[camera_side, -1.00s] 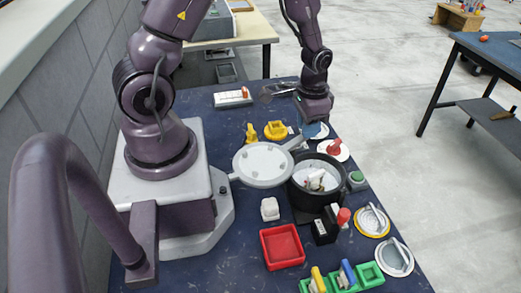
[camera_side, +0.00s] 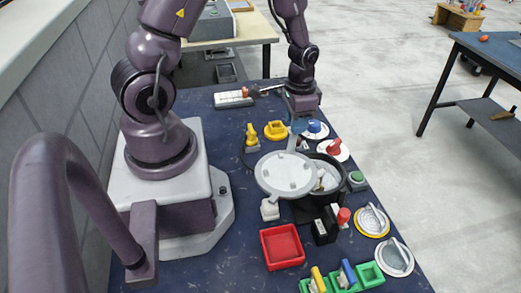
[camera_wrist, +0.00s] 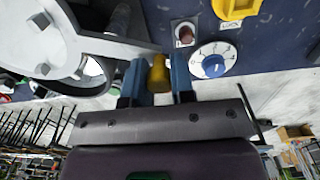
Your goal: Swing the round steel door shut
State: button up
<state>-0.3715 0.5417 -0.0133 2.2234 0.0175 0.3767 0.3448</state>
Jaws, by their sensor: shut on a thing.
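The round steel door (camera_side: 284,172) is a pale grey disc with several bolts and a bar-like arm. In the side view it lies over the left part of the black round vessel (camera_side: 318,210), whose opening still shows on the right with pale contents inside. The door also fills the upper left of the wrist view (camera_wrist: 62,52), with the vessel's dark rim (camera_wrist: 98,82) below it. My gripper (camera_wrist: 158,80) has its blue fingers shut on a yellow handle (camera_wrist: 159,72) at the end of the door's arm. In the side view my gripper (camera_side: 298,126) is beyond the door, and the handle is hidden.
A blue dial (camera_side: 316,129) and a red knob (camera_side: 334,148) are right of my gripper. Yellow parts (camera_side: 275,130) stand to its left. A white block (camera_side: 269,209) and red tray (camera_side: 282,247) lie nearer the camera. A green button (camera_side: 357,177) is right of the vessel.

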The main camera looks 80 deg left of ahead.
jog(key=shift+s+a, duration=0.45)
jog(key=shift+s, duration=0.4)
jog(key=shift+o, duration=1.1)
jog(key=shift+s, duration=0.9)
jog(key=o, duration=0.4)
jog(key=shift+c, duration=0.2)
jog(key=shift+r, duration=0.1)
notch_tip(320, 180, up, 8)
jog(key=shift+d, duration=0.1)
